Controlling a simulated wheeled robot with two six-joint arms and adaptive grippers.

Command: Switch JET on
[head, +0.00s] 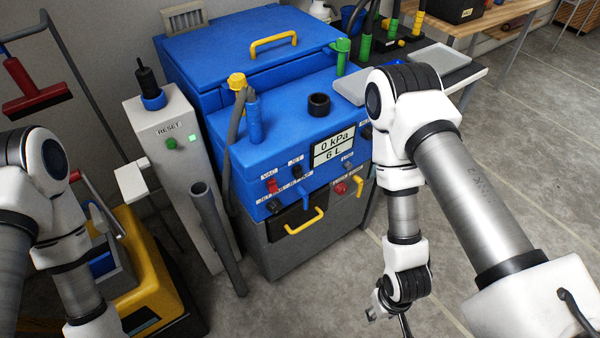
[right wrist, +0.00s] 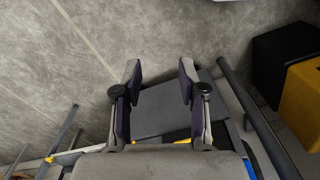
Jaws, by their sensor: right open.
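The blue machine (head: 290,110) stands in the middle of the head view. Its front panel carries a JET label (head: 295,162) with a small dark switch (head: 298,172) just below it; its position is too small to tell. A red switch (head: 272,186) sits to its left under the VAC label. The display (head: 334,147) reads 0 kPa and 6 L. My right gripper (head: 388,305) hangs low to the right of the machine, apart from the panel. In the right wrist view the right gripper (right wrist: 160,68) is open and empty, over a grey surface. My left gripper is out of view.
A grey post with a RESET label (head: 185,170) and a dark tube (head: 218,240) stand left of the machine. A yellow cart (head: 150,265) is at lower left. A table with a grey tray (head: 440,58) is behind right. Floor (head: 535,170) at right is clear.

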